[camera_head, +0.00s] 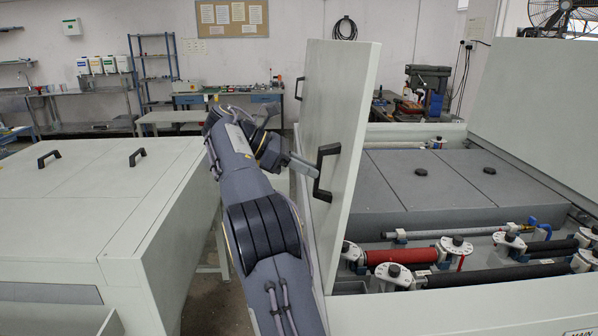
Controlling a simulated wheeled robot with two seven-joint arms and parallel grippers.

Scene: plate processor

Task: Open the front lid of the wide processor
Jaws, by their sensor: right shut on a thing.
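The wide processor stands at the right, with its inside showing: grey panels (428,190), a red roller (402,256) and dark rollers. A pale lid (345,120) stands raised at its left side, nearly upright and tilted slightly. The lid has two black handles, a near handle (323,178) and a far handle (299,88). My right gripper (314,167) is shut on the near handle, with my arm reaching up from the bottom of the view. The fingertips are small and partly hidden at the handle. My left gripper is out of view.
Another pale lid (540,95) stands raised at the processor's right. A second pale machine (90,200) with closed covers and black handles stands at the left, across a narrow floor gap. Workbenches (85,100) and a shelf rack (155,70) line the back wall.

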